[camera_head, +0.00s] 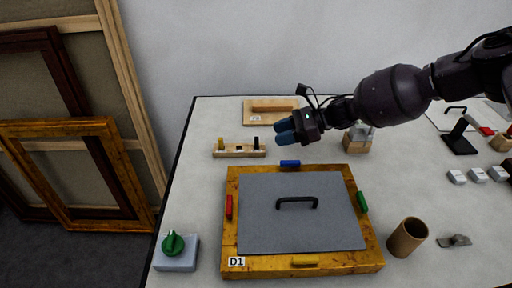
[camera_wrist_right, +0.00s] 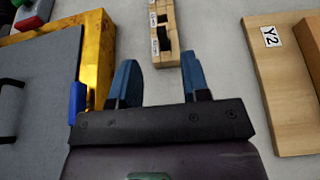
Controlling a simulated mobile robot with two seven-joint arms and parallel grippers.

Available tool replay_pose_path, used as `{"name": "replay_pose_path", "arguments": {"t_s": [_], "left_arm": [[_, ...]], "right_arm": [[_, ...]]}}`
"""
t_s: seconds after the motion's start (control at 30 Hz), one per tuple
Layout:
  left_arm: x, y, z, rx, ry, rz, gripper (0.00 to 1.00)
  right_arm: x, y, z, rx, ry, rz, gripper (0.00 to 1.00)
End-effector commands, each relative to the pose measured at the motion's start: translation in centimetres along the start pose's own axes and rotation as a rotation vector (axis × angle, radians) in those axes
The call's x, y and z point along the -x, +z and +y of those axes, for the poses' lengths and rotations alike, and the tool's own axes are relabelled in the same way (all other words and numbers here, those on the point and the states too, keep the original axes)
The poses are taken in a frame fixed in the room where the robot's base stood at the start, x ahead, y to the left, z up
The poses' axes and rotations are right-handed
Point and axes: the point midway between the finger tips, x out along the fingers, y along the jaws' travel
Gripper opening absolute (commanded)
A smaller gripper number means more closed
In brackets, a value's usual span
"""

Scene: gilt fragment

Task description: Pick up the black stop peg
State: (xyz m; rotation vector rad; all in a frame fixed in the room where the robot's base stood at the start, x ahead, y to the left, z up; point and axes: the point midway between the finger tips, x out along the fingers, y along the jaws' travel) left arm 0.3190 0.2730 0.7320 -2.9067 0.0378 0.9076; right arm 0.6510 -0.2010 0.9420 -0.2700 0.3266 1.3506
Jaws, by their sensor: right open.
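The black stop peg (camera_head: 256,142) stands upright at the right end of a small wooden rack (camera_head: 232,154). My right gripper (camera_head: 284,131) has blue fingers, is open and empty, and hangs to the right of the rack, apart from the peg. My left gripper is not in view.
A gilt frame (camera_head: 231,244) with a grey panel (camera_head: 300,225) and black handle lies in front of the rack. A wooden board (camera_head: 258,119) lies behind. A brown cup (camera_head: 407,237) and a green-knobbed box (camera_head: 175,262) stand near the front. Bare table lies left of the rack.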

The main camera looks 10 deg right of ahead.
Motion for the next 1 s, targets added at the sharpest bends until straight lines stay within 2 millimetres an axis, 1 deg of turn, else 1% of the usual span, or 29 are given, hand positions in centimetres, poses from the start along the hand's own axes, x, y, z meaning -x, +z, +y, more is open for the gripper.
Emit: {"name": "replay_pose_path", "arguments": {"t_s": [0.03,0.27,0.6,0.7,0.93,0.97,1.0], "left_arm": [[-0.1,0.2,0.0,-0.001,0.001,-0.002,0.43],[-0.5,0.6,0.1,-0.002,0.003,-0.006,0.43],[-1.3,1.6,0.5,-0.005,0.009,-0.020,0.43],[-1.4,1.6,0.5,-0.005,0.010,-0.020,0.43],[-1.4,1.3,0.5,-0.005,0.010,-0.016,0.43],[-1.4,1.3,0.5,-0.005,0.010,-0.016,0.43],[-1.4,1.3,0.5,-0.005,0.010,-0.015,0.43]], "right_arm": [[-0.7,-0.1,0.1,0.000,0.004,0.000,0.43],[-2.4,-0.1,0.0,-0.001,0.003,0.001,0.43],[-6.2,-0.1,-0.1,-0.004,0.005,0.001,0.43],[-6.6,0.1,-0.1,-0.002,0.002,0.001,0.43],[-6.6,0.3,-0.1,0.000,0.001,0.001,0.43],[-6.6,0.3,-0.1,0.000,0.001,0.001,0.41],[-6.6,0.3,-0.1,0.000,0.001,0.001,0.35]]}}
